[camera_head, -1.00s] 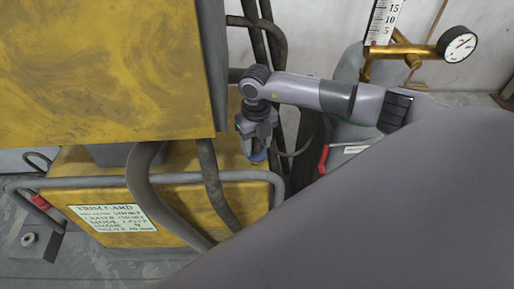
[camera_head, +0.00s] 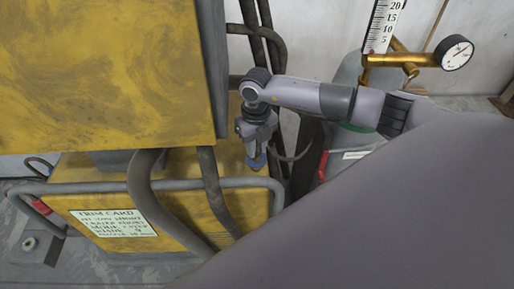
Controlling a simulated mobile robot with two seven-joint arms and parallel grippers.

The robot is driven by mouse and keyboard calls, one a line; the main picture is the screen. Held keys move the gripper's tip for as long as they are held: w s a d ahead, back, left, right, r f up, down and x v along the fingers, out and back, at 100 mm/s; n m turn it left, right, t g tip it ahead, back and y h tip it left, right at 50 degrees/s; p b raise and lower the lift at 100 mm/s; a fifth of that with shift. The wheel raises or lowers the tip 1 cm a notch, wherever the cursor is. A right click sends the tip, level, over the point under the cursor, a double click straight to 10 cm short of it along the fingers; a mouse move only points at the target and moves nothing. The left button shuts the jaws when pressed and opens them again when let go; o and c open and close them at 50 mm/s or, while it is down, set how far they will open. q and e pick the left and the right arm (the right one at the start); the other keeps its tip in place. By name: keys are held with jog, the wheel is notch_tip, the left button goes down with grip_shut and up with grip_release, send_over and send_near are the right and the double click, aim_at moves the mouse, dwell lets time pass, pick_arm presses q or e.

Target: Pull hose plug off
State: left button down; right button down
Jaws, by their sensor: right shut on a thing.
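My right gripper (camera_head: 257,152) points down beside the yellow machine's lower box (camera_head: 178,177), just right of the hanging hoses. It is shut on a small blue piece (camera_head: 257,163), which looks like the hose plug. The fingers hide most of the piece, and I cannot tell whether it is still seated on anything. A thin dark hose (camera_head: 297,157) curves just right of the gripper. My left gripper is not in view.
Thick dark hoses (camera_head: 145,190) hang in front of the lower box, with a grey rail (camera_head: 100,182) across it. The yellow upper housing (camera_head: 100,70) stands left of my gripper. A brass pipe with a gauge (camera_head: 457,52) is at the upper right. My grey arm covers the lower right.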

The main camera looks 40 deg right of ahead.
jog(key=shift+r+p, duration=1.7)
jog(key=shift+r, duration=0.7)
